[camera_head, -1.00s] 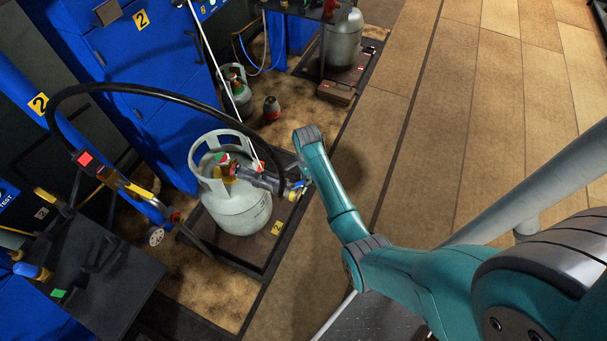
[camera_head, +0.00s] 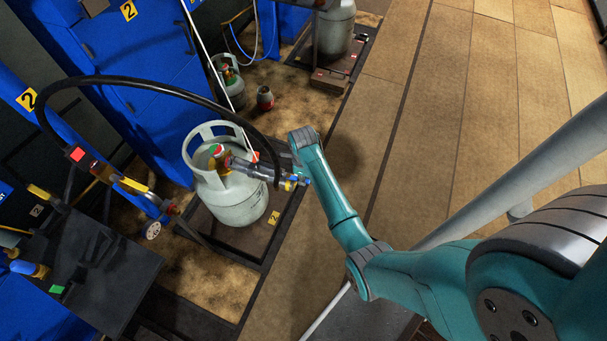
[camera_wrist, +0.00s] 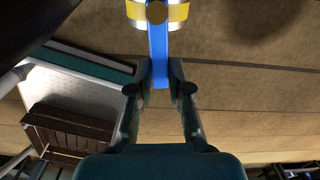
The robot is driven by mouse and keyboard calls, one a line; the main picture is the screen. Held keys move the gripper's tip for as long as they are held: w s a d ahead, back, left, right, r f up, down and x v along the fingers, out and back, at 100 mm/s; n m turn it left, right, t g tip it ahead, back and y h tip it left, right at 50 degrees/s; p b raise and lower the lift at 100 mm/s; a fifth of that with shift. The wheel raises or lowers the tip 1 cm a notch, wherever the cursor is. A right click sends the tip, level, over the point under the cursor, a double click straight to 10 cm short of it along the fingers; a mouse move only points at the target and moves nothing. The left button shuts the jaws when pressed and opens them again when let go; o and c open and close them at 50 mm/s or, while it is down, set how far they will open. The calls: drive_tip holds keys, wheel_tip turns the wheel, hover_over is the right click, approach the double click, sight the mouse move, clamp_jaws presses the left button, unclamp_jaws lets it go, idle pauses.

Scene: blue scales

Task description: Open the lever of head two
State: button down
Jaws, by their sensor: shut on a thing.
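The filling head (camera_head: 250,170) is a grey and black fitting on the valve of a white gas cylinder (camera_head: 238,205), with a black hose running from it. Its blue lever (camera_head: 304,181) and yellow band (camera_head: 288,185) are at its right end, beside my wrist. In the wrist view, the blue lever (camera_wrist: 158,50) runs straight down from the yellow band (camera_wrist: 177,13) between my fingers. My gripper (camera_wrist: 160,82) is shut on the lever's lower end. In the head view, my wrist hides most of the gripper.
The cylinder stands on a scale platform with a yellow "2" tag (camera_head: 274,217). A blue cabinet (camera_head: 150,90) is behind it. A dark table (camera_head: 95,275) is at lower left. A second cylinder (camera_head: 335,30) stands farther back.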

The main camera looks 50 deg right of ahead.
drive_tip(key=shift+s+a+m, duration=0.1)
drive_tip(key=shift+a+m, duration=0.15)
drive_tip(key=shift+m, duration=0.25)
drive_tip(key=c, duration=1.1)
unclamp_jaws()
wheel_tip(320, 180, up, 12)
